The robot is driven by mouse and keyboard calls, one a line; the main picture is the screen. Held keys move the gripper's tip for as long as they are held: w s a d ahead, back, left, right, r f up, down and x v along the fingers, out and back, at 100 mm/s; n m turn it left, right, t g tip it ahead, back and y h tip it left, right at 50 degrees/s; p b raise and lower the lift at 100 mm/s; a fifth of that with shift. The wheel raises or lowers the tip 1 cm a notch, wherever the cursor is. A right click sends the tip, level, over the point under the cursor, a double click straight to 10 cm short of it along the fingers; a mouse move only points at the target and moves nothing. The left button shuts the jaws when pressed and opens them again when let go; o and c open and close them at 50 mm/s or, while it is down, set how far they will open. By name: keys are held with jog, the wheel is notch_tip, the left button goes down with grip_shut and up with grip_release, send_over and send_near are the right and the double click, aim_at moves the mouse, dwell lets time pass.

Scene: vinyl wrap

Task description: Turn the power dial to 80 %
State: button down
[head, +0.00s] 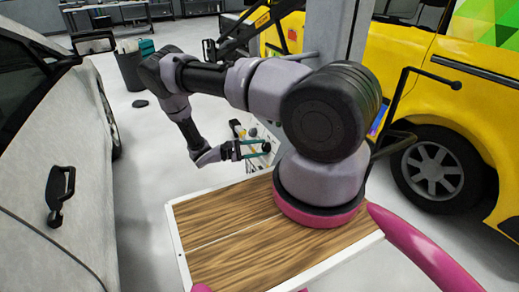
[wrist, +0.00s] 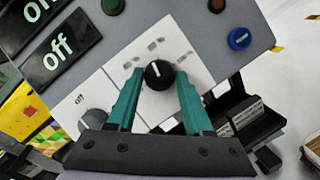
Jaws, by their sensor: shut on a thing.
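The power dial (wrist: 159,75) is a round black knob with a white pointer line, on a white label plate (wrist: 112,65) of a grey control panel (wrist: 205,22). The pointer aims roughly up in the wrist view. The small markings around it are too blurred to read. My gripper (wrist: 160,82) has teal fingers, one on each side of the dial, shut on it. In the head view my gripper (head: 262,148) reaches the panel area beyond the wooden top, and the dial's markings cannot be made out there.
In the head view a white car (head: 50,150) stands at left and a yellow vehicle (head: 425,55) at right.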

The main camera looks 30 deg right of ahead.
jog(key=shift+w+m+g+y, duration=0.1)
jog(key=shift+m+g+y, duration=0.5)
jog(key=shift+m, duration=1.3)
jog(key=shift+c, duration=1.5)
grip_release()
jog(key=v, duration=1)
jog(key=shift+a, duration=0.35)
jog(key=shift+w+r, duration=0.1)
jog(key=shift+w, duration=0.05)
